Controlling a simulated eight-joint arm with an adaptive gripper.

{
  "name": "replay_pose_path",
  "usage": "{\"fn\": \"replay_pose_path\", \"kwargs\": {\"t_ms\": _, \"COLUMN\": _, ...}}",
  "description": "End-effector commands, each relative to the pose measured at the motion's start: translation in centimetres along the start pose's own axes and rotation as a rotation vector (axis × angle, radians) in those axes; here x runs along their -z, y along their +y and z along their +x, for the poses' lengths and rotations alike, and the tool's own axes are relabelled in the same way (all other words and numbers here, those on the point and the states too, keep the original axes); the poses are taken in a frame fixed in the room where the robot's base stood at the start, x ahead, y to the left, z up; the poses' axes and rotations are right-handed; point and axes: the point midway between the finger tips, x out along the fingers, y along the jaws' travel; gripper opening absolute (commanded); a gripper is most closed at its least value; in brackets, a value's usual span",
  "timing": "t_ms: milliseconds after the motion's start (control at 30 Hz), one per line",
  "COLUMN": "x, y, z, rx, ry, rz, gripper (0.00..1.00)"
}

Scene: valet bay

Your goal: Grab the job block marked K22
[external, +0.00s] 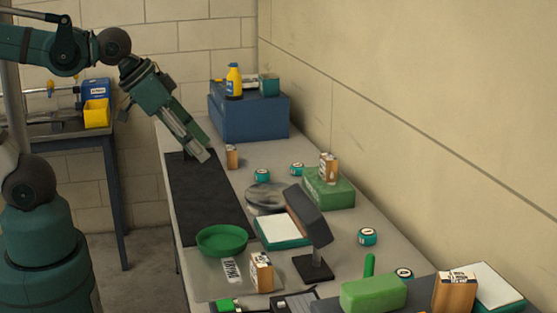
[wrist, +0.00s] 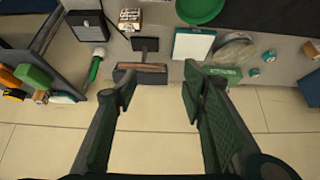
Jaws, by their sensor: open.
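Several wood-coloured blocks with white labelled tops stand about the bench, and I cannot read K22 on any of them. In the external view, one block (external: 232,157) stands near my gripper (external: 205,155), one (external: 328,168) sits on a green box, one (external: 261,272) stands beside the green bowl, and one (external: 454,293) is at the front right. In the wrist view a labelled block (wrist: 130,19) shows at the top, and another (wrist: 312,50) is cut by the right edge. My gripper (wrist: 159,80) is open, with nothing between its fingers, above the bench's far end.
A blue crate (external: 250,118) with a yellow bottle (external: 234,82) stands at the far end. A green bowl (external: 222,240), a tilted dark panel on a stand (external: 307,215), a green box (external: 330,192) and teal tins (external: 367,237) crowd the bench.

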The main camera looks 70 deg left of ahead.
Motion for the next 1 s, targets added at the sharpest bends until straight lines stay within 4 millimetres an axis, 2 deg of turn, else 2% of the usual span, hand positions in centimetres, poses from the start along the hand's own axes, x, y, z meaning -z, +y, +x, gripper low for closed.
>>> {"fn": "replay_pose_path", "kwargs": {"t_ms": 367, "x": 0.6, "y": 0.7, "z": 2.4, "rx": -0.023, "ry": -0.071, "rz": -0.195, "gripper": 0.41}}
{"fn": "replay_pose_path", "kwargs": {"t_ms": 1000, "x": 1.2, "y": 2.7, "z": 8.8, "rx": -0.04, "ry": -0.27, "rz": -0.679, "gripper": 0.41}}
